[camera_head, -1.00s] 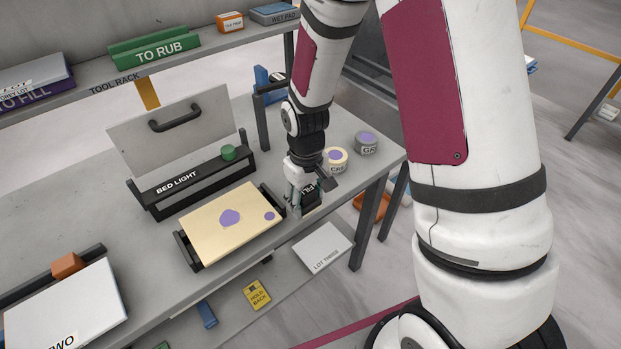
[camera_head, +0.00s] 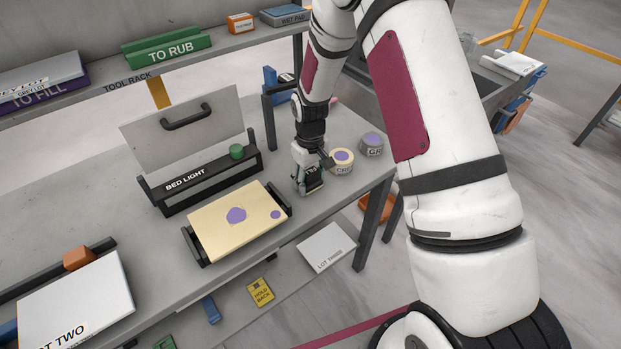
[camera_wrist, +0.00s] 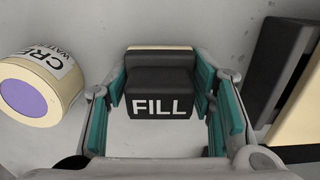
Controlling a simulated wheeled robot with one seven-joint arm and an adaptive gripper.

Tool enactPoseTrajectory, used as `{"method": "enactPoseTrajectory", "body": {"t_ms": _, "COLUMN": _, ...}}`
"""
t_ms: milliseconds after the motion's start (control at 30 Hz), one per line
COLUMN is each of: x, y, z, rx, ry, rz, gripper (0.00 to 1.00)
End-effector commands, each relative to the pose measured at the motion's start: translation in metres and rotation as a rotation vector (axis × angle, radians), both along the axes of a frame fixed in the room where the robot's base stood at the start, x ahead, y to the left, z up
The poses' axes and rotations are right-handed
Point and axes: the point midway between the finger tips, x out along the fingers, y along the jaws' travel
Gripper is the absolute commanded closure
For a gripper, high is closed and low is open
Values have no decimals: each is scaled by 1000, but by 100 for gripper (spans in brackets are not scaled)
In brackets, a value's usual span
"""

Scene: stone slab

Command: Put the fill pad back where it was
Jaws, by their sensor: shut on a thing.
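The fill pad (camera_wrist: 160,95) is a dark block with white FILL lettering and a cream strip along its far edge. It sits between the teal-padded fingers of my gripper (camera_wrist: 162,100) in the wrist view. In the head view my gripper (camera_head: 308,182) is low over the bench's right part, shut on the fill pad (camera_head: 313,184), which is partly hidden by the fingers. I cannot tell whether the pad touches the bench top.
A cream tin (camera_head: 342,161) stands close beside my gripper, with a grey tin (camera_head: 372,145) behind it. A cream slab with purple spots (camera_head: 237,217) lies in a dark holder to the left. The bed light (camera_head: 200,180) stands behind it. A tool rack (camera_head: 190,62) runs along the back.

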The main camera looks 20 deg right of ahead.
Motion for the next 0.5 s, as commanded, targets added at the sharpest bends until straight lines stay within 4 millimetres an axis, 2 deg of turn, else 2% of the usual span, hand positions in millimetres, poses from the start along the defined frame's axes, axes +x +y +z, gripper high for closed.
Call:
{"method": "enactPoseTrajectory", "body": {"t_ms": 333, "x": 0, "y": 0, "z": -4, "rx": 0, "ry": 0, "rz": 0, "gripper": 81}}
{"method": "enactPoseTrajectory", "body": {"t_ms": 367, "x": 0, "y": 0, "z": -3, "rx": 0, "ry": 0, "rz": 0, "gripper": 44}}
{"method": "enactPoseTrajectory", "body": {"t_ms": 400, "x": 0, "y": 0, "z": -3, "rx": 0, "ry": 0, "rz": 0, "gripper": 35}}
{"method": "enactPoseTrajectory", "body": {"t_ms": 433, "x": 0, "y": 0, "z": -3, "rx": 0, "ry": 0, "rz": 0, "gripper": 30}}
{"method": "enactPoseTrajectory", "body": {"t_ms": 500, "x": 0, "y": 0, "z": -3, "rx": 0, "ry": 0, "rz": 0, "gripper": 30}}
